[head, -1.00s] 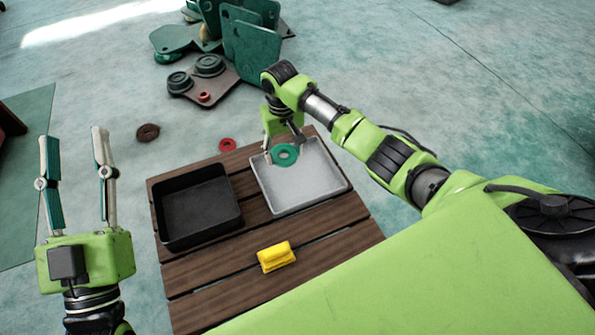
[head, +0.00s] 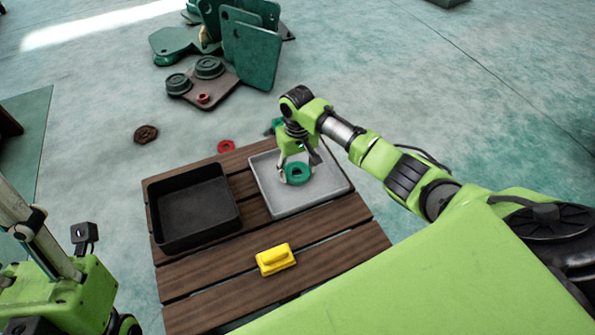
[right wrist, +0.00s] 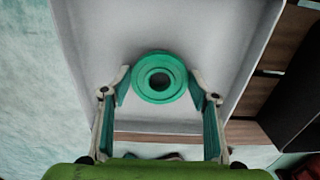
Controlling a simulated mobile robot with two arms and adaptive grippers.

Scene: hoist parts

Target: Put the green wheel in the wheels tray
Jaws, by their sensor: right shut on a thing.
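The green wheel (head: 298,173) is a teal ring with a centre hole. My right gripper (head: 297,177) is shut on it, with a fingertip at either side, and holds it over the light grey tray (head: 282,205). The right wrist view shows the wheel (right wrist: 159,78) at the fingertips (right wrist: 160,88), in front of the tray floor (right wrist: 215,45). Whether the wheel touches the floor I cannot tell. The black tray (head: 194,240) stands empty to the left.
A yellow block (head: 276,259) lies on the slatted wooden table (head: 340,238) in front of the trays. A red ring (head: 226,146) and a brown ring (head: 146,134) lie on the floor. Green plates (head: 250,55) and a base with dark round parts (head: 208,90) stand farther back.

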